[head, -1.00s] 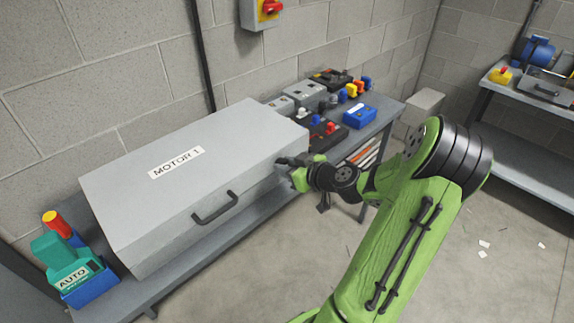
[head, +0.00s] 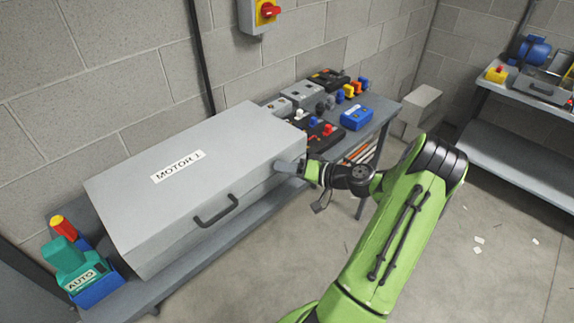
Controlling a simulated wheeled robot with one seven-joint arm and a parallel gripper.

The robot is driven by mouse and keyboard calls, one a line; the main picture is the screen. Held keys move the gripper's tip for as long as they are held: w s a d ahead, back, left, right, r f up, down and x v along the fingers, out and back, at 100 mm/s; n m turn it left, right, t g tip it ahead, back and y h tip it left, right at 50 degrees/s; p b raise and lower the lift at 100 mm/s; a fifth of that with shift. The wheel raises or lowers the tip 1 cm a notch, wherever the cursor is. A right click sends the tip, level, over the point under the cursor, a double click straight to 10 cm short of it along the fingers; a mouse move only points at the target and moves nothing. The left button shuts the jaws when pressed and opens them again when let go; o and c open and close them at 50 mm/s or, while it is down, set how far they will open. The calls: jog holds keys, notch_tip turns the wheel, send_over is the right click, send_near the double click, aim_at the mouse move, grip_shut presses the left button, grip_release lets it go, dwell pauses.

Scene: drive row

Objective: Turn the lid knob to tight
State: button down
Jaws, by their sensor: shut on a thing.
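A large grey box (head: 215,150) labelled "MOTOR 1" lies on the bench, with its lid shut and a dark handle (head: 215,211) on the front. My gripper (head: 288,167) is at the box's right front corner, just under the lid edge. It is shut on a small grey part there, at the place of the lid knob. My fingers and the small size hide the knob's shape and any tight mark, so I cannot tell how far it is turned.
A teal block marked "AUTO" (head: 76,268) stands left of the box. Several switch boxes and a blue case (head: 356,117) stand behind my gripper. A red-yellow wall switch (head: 267,11) hangs above.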

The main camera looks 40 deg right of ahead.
jog(key=shift+d+f+m+t+y+p, duration=0.15)
jog(key=shift+m+y+p, duration=0.2)
jog(key=shift+m, duration=0.4)
jog(key=shift+a+m+t+y+p, duration=0.1)
jog(key=shift+m+t+y+p, duration=0.2)
jog(key=shift+m, duration=0.45)
jog(key=c, duration=0.8)
grip_release()
jog(key=p+v, duration=0.1)
jog(key=v, duration=1.4)
jog(key=shift+s+d, duration=0.25)
jog(key=shift+s, duration=0.05)
